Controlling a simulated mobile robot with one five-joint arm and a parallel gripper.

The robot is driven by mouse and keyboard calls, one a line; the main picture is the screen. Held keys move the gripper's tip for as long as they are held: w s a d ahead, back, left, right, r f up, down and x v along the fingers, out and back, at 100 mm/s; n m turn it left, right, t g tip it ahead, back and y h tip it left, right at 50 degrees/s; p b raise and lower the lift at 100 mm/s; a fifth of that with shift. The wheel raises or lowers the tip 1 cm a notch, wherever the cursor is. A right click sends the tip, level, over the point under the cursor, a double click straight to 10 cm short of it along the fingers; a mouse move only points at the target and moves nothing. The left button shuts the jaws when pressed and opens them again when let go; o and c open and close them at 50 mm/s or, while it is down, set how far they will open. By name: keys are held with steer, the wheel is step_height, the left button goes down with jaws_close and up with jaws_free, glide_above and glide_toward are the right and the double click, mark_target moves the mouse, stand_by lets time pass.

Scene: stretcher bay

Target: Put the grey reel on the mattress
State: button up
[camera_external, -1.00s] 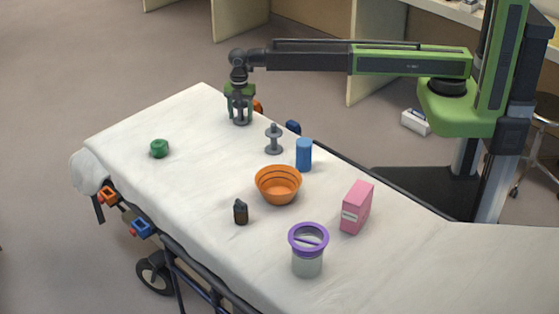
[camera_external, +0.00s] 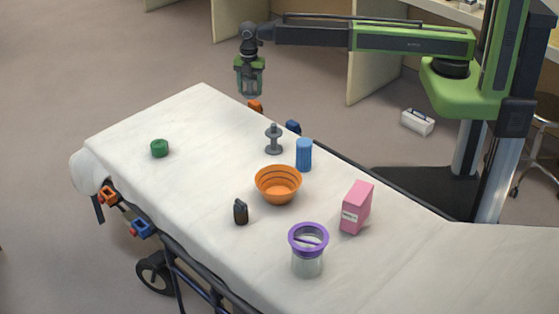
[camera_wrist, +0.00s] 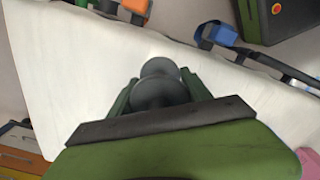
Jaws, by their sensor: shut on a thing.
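My gripper (camera_external: 249,84) is shut on the grey reel. In the wrist view the grey reel (camera_wrist: 160,85) shows two round flanges between the green fingers; the dark palm edge hides part of it. In the outside view the fingers mostly cover it. My gripper is raised near the mattress's far end, clear of the surface. The mattress (camera_external: 200,120) is a long white pad on the stretcher.
On the mattress stand a grey flanged post (camera_external: 273,138), blue cylinder (camera_external: 304,155), orange bowl (camera_external: 278,187), pink box (camera_external: 357,207), dark bottle (camera_external: 240,212), purple-rimmed jar (camera_external: 307,252) and green round piece (camera_external: 159,148). Orange (camera_external: 255,106) and blue (camera_external: 293,127) clamps sit along the far rail.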

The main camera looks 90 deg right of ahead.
steer(key=s+d+r, duration=0.1)
steer(key=d+r+p, duration=0.1)
steer(key=d, duration=0.1)
steer(key=s+d+r+p, duration=0.1)
steer(key=shift+s+d, duration=0.15)
steer(key=shift+s, duration=0.15)
